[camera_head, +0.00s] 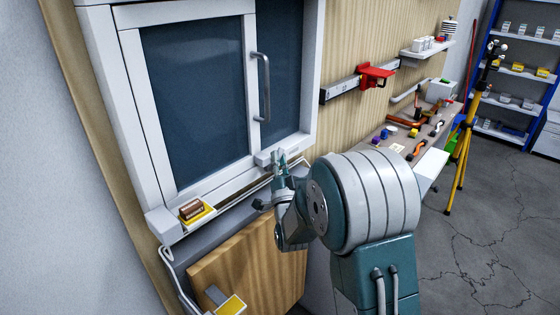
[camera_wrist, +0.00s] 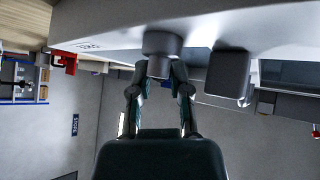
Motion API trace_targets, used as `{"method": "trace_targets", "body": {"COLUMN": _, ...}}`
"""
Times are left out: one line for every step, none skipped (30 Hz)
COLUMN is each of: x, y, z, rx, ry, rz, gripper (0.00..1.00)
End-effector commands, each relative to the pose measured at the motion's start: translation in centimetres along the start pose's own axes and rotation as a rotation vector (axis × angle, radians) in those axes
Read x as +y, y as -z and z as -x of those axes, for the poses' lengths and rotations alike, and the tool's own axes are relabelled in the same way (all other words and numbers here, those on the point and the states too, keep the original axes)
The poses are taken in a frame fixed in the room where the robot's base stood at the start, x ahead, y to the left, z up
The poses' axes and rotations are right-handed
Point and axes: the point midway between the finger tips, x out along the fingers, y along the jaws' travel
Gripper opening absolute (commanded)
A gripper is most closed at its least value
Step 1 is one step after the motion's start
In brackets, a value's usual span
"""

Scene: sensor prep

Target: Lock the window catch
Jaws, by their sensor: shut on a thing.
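The white-framed window (camera_head: 133,75) fills the upper left of the head view, with dark panes and a grey upright bar handle (camera_head: 265,90). My gripper (camera_head: 279,162) is at the lower right of the frame, by the sill. In the wrist view my gripper (camera_wrist: 160,75) is shut on a grey rounded catch knob (camera_wrist: 162,43) that sticks out from the pale frame. A darker grey block (camera_wrist: 228,73) stands just right of the knob, apart from my fingers. My gripper hides most of the catch in the head view, and its lock position cannot be told.
A yellow-and-white block with a brown top (camera_head: 195,211) sits on the sill's left end. A wooden cabinet door (camera_head: 245,262) is below. A red clamp (camera_head: 375,74) on a wall rail and a cluttered workbench (camera_head: 430,165) are to the right. Open floor lies at the right.

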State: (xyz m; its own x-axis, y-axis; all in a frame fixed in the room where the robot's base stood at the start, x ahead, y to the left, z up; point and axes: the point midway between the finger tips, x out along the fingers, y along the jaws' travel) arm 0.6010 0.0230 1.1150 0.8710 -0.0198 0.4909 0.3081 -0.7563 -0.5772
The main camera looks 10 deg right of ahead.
Motion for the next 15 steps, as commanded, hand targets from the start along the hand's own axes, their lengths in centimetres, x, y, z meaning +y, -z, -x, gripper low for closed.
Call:
{"method": "trace_targets", "body": {"x": 0.16, "y": -0.23, "z": 0.25, "rx": -0.003, "ry": 0.011, "rz": 0.017, "gripper": 0.00}}
{"method": "trace_targets", "body": {"x": 0.12, "y": -0.22, "z": 0.26, "rx": -0.001, "ry": 0.020, "rz": 0.025, "gripper": 0.00}}
{"method": "trace_targets", "body": {"x": 0.09, "y": -0.23, "z": 0.28, "rx": 0.002, "ry": 0.029, "rz": 0.037, "gripper": 0.00}}
{"method": "trace_targets", "body": {"x": 0.06, "y": -0.23, "z": 0.29, "rx": 0.004, "ry": 0.037, "rz": 0.044, "gripper": 0.00}}
{"method": "trace_targets", "body": {"x": 0.01, "y": -0.24, "z": 0.30, "rx": 0.006, "ry": 0.044, "rz": 0.050, "gripper": 0.00}}
{"method": "trace_targets", "body": {"x": -0.03, "y": -0.25, "z": 0.31, "rx": 0.007, "ry": 0.052, "rz": 0.057, "gripper": 0.00}}
{"method": "trace_targets", "body": {"x": -0.05, "y": -0.26, "z": 0.32, "rx": 0.008, "ry": 0.056, "rz": 0.062, "gripper": 0.00}}
{"method": "trace_targets", "body": {"x": -0.07, "y": -0.26, "z": 0.33, "rx": 0.009, "ry": 0.060, "rz": 0.067, "gripper": 0.00}}
{"method": "trace_targets", "body": {"x": -0.10, "y": -0.25, "z": 0.33, "rx": 0.011, "ry": 0.065, "rz": 0.072, "gripper": 0.00}}
{"method": "trace_targets", "body": {"x": -0.12, "y": -0.24, "z": 0.33, "rx": 0.012, "ry": 0.068, "rz": 0.074, "gripper": 0.00}}
{"method": "trace_targets", "body": {"x": -0.14, "y": -0.24, "z": 0.33, "rx": 0.013, "ry": 0.071, "rz": 0.076, "gripper": 0.00}}
{"method": "trace_targets", "body": {"x": -0.16, "y": -0.24, "z": 0.33, "rx": 0.013, "ry": 0.073, "rz": 0.078, "gripper": 0.00}}
{"method": "trace_targets", "body": {"x": -0.17, "y": -0.24, "z": 0.34, "rx": 0.014, "ry": 0.075, "rz": 0.080, "gripper": 0.00}}
{"method": "trace_targets", "body": {"x": -0.18, "y": -0.25, "z": 0.34, "rx": 0.014, "ry": 0.075, "rz": 0.080, "gripper": 0.00}}
{"method": "trace_targets", "body": {"x": -0.18, "y": -0.25, "z": 0.34, "rx": 0.014, "ry": 0.076, "rz": 0.081, "gripper": 0.00}}
